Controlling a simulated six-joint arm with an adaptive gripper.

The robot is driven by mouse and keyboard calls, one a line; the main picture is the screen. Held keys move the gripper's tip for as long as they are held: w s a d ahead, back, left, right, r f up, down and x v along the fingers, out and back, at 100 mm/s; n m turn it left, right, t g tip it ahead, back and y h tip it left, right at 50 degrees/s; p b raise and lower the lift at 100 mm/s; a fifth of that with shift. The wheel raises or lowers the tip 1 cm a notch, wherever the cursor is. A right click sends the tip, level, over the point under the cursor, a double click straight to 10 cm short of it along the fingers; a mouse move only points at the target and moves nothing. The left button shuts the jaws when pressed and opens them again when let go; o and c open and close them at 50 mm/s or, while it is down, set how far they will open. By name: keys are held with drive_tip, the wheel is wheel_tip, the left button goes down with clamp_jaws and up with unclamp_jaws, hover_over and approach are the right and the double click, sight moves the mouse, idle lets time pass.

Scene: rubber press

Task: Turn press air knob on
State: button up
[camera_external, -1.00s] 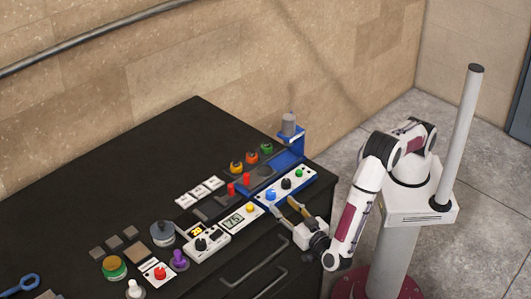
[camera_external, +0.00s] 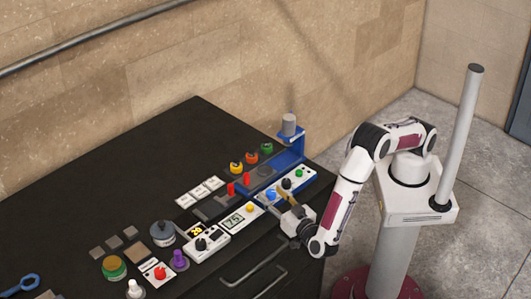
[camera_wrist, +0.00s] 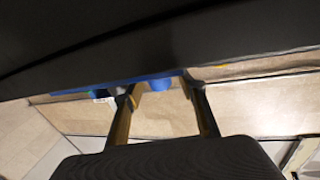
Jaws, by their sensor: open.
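The press control panel (camera_external: 300,180) is a white strip at the table's right edge, in front of the blue press (camera_external: 290,155). It carries a blue knob (camera_external: 271,194), a black knob (camera_external: 286,183) and a green button (camera_external: 299,173). I cannot read which one is labelled air. My gripper (camera_external: 283,195) is open at the panel's near side, fingers pointing at the blue knob. In the wrist view the two tan fingers (camera_wrist: 163,86) are spread, with a blue rounded thing (camera_wrist: 160,86), likely the blue knob, between their tips. Contact cannot be told.
Left of the panel lie a white display unit (camera_external: 236,219), another controller with a dark knob (camera_external: 203,244) and two red handles (camera_external: 240,185). Drawer handles (camera_external: 250,262) stick out of the table front below my gripper.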

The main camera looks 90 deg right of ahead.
drive_tip(key=shift+w+d, duration=0.35)
drive_tip(key=shift+d, duration=0.25)
drive_tip(key=c, duration=1.1)
drive_tip(key=shift+m+g+h, duration=1.1)
drive_tip(key=shift+m+g, duration=0.4)
drive_tip(key=shift+g, duration=0.6)
drive_tip(key=o, duration=1.1)
drive_tip(key=shift+a, duration=0.15)
